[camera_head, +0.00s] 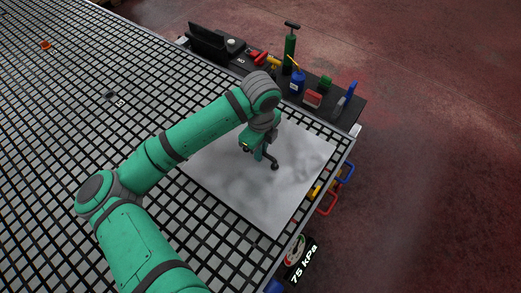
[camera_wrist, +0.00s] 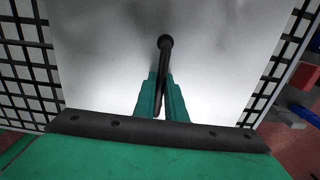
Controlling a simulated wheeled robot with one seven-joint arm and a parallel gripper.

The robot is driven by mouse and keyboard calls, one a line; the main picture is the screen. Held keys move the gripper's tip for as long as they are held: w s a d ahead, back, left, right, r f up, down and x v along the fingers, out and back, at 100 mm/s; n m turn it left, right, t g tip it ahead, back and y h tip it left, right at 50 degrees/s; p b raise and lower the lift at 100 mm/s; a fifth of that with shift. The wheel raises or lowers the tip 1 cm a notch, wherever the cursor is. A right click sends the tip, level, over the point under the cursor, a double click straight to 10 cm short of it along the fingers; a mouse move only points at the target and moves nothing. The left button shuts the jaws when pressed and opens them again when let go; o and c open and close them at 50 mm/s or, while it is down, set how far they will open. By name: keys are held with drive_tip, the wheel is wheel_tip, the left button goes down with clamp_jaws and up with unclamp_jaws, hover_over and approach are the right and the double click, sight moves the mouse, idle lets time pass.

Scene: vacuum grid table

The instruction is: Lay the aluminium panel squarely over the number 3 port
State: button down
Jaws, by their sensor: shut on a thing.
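The aluminium panel (camera_head: 235,185) is a large pale grey sheet over the near right corner of the grid table. It fills most of the wrist view (camera_wrist: 220,45), with black grid at both sides. My gripper (camera_head: 262,153) is above the panel's middle. Its teal fingers (camera_wrist: 162,92) are shut on a black bar-like handle (camera_wrist: 165,48), whose round end shows over the panel. Whether the panel rests on the grid or hangs just above it I cannot tell. A dark round port (camera_head: 110,96) with a small white label shows left of my arm; its number is too small to read.
The grid table (camera_head: 60,150) is mostly clear on the left, with a small orange item (camera_head: 45,45) far off. A dark side shelf (camera_head: 345,112) with bottles and tools runs along the far edge. Coloured handles (camera_head: 327,203) and a 75 kPa gauge (camera_head: 294,249) line the right edge.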

drive_tip(key=shift+f, duration=0.7)
idle(0.6)
drive_tip(key=c, duration=1.7)
unclamp_jaws()
drive_tip(key=shift+c, duration=0.2)
wheel_tip(320, 180, up, 11)
drive_tip(key=shift+f, duration=0.15)
drive_tip(key=shift+d, duration=0.1)
